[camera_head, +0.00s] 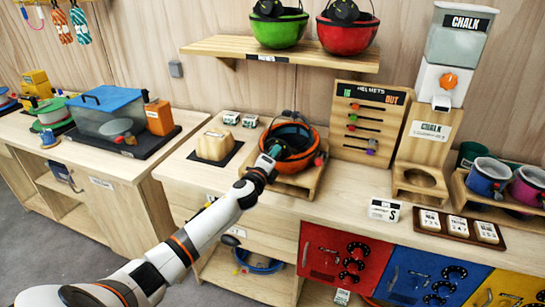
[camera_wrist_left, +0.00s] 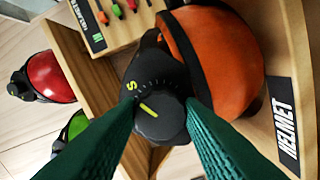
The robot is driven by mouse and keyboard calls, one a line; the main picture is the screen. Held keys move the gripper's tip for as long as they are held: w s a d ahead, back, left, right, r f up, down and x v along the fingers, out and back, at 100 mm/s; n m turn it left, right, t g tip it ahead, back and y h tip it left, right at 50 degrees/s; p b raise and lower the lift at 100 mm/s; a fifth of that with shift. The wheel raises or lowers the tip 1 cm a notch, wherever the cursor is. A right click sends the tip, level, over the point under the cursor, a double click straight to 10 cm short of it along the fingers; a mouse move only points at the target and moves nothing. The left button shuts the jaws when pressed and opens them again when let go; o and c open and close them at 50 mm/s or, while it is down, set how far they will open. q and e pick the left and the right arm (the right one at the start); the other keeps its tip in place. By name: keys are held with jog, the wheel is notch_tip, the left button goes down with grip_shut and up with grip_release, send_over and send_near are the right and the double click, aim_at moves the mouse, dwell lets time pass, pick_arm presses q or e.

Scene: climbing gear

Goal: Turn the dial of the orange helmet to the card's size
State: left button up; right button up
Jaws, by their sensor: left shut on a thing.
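The orange helmet (camera_head: 297,131) sits upside down in a wooden stand on the counter. In the left wrist view the orange shell (camera_wrist_left: 228,62) fills the upper right. My left gripper (camera_head: 272,152) reaches it from the left front. In the wrist view its green fingers are shut on the sides of the black dial (camera_wrist_left: 158,122). The dial has a yellow line on its face, tilted, and a yellow S with tick marks stands just above it; I cannot tell exactly whether they line up. The white card (camera_head: 384,210) on the counter reads S. My right gripper is not in view.
A wooden rack marked HELMETS (camera_head: 371,122) stands right behind the helmet, with a chalk dispenser (camera_head: 445,80) beyond. The counter's front left is bare.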

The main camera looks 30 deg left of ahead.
pick_arm(q)
jog(key=o, duration=1)
jog(key=s+d+b, duration=0.1)
jog(key=s+d, duration=0.1)
jog(key=s, duration=0.9)
jog(key=shift+s+d+b, duration=0.15)
jog(key=shift+s+b, duration=0.15)
jog(key=shift+s, duration=0.1)
jog(key=shift+f, duration=0.15)
